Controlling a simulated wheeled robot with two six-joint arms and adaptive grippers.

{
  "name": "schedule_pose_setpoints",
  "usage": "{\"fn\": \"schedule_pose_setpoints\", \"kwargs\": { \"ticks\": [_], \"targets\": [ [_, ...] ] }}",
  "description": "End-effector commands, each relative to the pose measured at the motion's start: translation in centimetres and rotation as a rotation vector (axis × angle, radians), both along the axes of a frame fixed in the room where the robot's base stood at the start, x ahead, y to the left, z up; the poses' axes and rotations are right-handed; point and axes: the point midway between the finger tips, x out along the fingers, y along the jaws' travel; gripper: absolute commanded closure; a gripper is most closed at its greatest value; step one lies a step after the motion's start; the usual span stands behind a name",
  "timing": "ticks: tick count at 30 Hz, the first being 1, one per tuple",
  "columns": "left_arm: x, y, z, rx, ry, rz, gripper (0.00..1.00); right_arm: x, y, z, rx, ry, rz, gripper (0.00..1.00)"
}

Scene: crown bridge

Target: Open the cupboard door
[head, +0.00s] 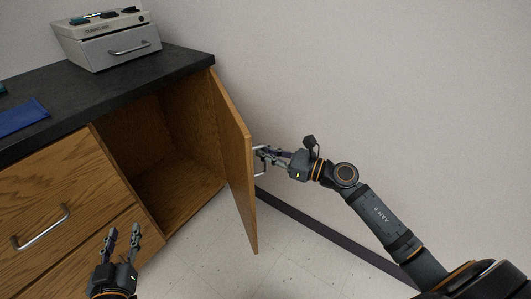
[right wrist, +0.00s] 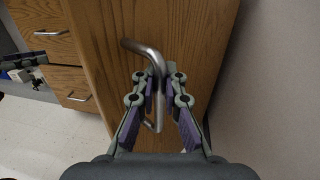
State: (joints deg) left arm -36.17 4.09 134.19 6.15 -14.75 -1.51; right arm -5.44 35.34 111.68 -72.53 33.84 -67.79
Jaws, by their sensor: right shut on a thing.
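The wooden cupboard door (head: 235,155) stands swung wide open, and the empty inside of the cupboard (head: 150,160) shows to its left. My right gripper (head: 262,155) is at the outer face of the door, shut on the metal door handle (right wrist: 145,49). In the right wrist view its fingers (right wrist: 160,82) close around the bar of the handle, in front of the door's wooden face. My left gripper (head: 124,236) is open and empty, in front of the drawers at the lower left of the head view.
A dark countertop (head: 150,76) holds a grey box (head: 110,45) with a handle and a blue cloth-like item (head: 20,118). Wooden drawers (head: 60,190) are left of the opening. A wall (head: 380,90) rises behind the door. Pale floor (head: 260,270) is clear.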

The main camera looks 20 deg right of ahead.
Motion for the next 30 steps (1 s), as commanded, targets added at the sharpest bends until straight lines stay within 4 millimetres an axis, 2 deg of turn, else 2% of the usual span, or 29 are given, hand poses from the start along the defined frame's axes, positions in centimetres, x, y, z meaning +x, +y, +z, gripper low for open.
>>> {"fn": "schedule_pose_setpoints", "kwargs": {
  "ticks": [8, 9, 14, 24, 26, 30],
  "targets": [
    [0.0, 0.0, 0.0, 0.0, -0.001, 0.0, 0.6, -0.2, 0.1, -0.4, -0.004, 0.009, 0.006, 1.0],
    [0.0, 0.0, 0.0, 0.0, -0.001, 0.0, 0.6, -0.2, 0.0, -0.4, -0.004, 0.009, 0.006, 0.9],
    [0.0, 0.0, 0.0, 0.0, -0.001, 0.0, 0.6, -0.1, 0.0, -0.3, -0.003, 0.006, 0.005, 0.69],
    [0.1, 0.0, 0.1, 0.001, -0.003, 0.0, 0.6, 0.0, 0.0, 0.2, -0.004, 0.0, 0.003, 0.68],
    [0.1, 0.0, 0.1, 0.001, -0.003, 0.0, 0.6, 0.0, 0.0, 0.9, -0.006, -0.001, 0.004, 0.68],
    [0.0, 0.0, 0.1, 0.001, -0.002, 0.0, 0.6, -0.1, 0.0, 4.1, -0.007, -0.007, 0.004, 0.68]
  ]
}}
